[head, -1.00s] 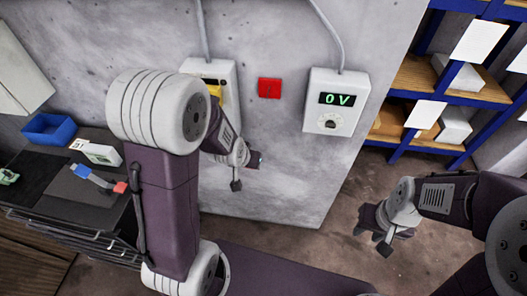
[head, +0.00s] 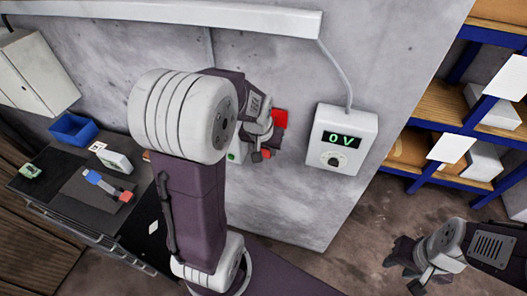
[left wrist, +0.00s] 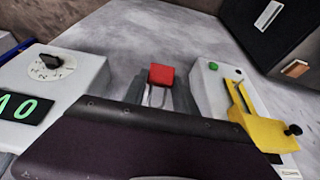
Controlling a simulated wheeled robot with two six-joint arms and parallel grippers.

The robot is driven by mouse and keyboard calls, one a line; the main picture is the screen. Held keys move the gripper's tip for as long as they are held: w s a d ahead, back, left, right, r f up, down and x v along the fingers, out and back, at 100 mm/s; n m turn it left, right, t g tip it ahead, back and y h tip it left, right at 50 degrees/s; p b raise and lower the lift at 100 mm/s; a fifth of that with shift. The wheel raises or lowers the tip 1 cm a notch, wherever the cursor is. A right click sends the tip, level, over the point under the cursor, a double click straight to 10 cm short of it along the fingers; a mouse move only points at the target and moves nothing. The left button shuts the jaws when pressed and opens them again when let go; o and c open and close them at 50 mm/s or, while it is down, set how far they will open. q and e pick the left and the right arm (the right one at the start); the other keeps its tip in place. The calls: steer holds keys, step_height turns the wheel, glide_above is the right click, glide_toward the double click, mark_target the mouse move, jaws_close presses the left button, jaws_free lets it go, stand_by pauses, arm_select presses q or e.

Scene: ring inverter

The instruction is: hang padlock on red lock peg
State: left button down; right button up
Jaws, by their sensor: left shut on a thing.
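The padlock has a red body and a thin metal shackle, clear in the left wrist view (left wrist: 161,75). It also shows as a small red patch in the head view (head: 266,154), body low. My left gripper (left wrist: 152,95) is shut on it, and in the head view the gripper (head: 262,148) is in front of the wall. The red lock plate (head: 280,118) is on the wall just above and right of this gripper; its peg cannot be made out. The left wrist view hides the plate behind my gripper body. My right gripper (head: 404,272) is open and empty, low at right.
A white meter box (head: 341,140) reading 0V is right of the plate; it appears upside down in the left wrist view. A white box with green button and yellow lever (left wrist: 245,112) is on the other side.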

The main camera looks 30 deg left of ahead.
arm_select(q)
steer(key=shift+w+a, duration=0.2)
steer(key=shift+w, duration=0.15)
steer(key=shift+w+a, duration=0.15)
steer(key=shift+a, duration=0.35)
steer(key=shift+w+a, duration=0.1)
steer(key=shift+w, duration=0.05)
steer(key=shift+w+a+f+p, duration=0.1)
steer(key=shift+w+f+p, duration=0.1)
steer(key=shift+w, duration=0.7)
steer(key=shift+w+a+f+p, duration=0.1)
steer(key=shift+w+a+f, duration=0.05)
steer(key=shift+w, duration=0.7)
steer(key=shift+w+a+f+p, duration=0.1)
steer(key=shift+w+f+p, duration=0.1)
steer(key=shift+w, duration=0.7)
arm_select(e)
steer(key=shift+s+a+r, duration=0.25)
steer(key=shift+a+r, duration=0.05)
steer(key=shift+r, duration=0.3)
arm_select(q)
steer(key=shift+s, duration=0.1)
arm_select(e)
steer(key=shift+s, duration=0.1)
